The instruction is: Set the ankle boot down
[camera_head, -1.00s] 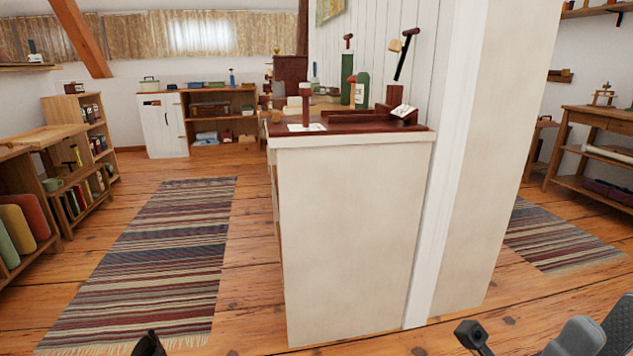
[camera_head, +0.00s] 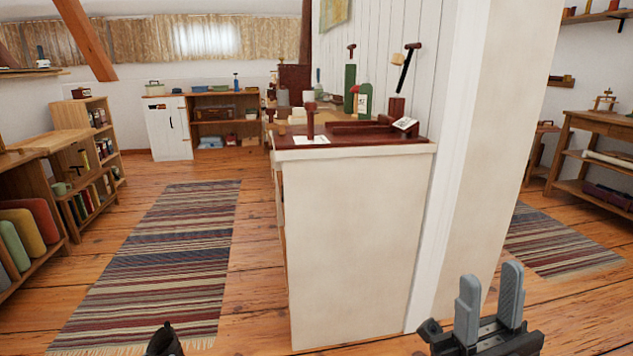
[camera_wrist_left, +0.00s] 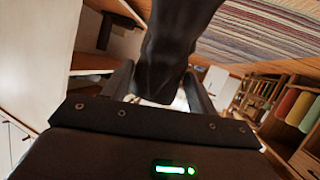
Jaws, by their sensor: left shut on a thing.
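The dark ankle boot (camera_wrist_left: 172,45) fills the upper middle of the left wrist view. My left gripper (camera_wrist_left: 160,85) is shut on it, with a finger on each side. In the head view only a small black part of the boot (camera_head: 164,341) shows at the bottom edge, above the floor and rug. The rest of the boot and the left gripper are out of that view. My right gripper (camera_head: 490,290) is at the lower right of the head view, fingers up, open with an empty gap between them.
A white-sided counter (camera_head: 355,245) with a dark red top (camera_head: 375,138) stands ahead, holding bottles and tools. A striped rug (camera_head: 155,255) lies left of it. Shelves (camera_head: 85,205) line the left wall. A workbench (camera_head: 600,120) stands at right. Wooden floor (camera_head: 257,285) is clear between rug and counter.

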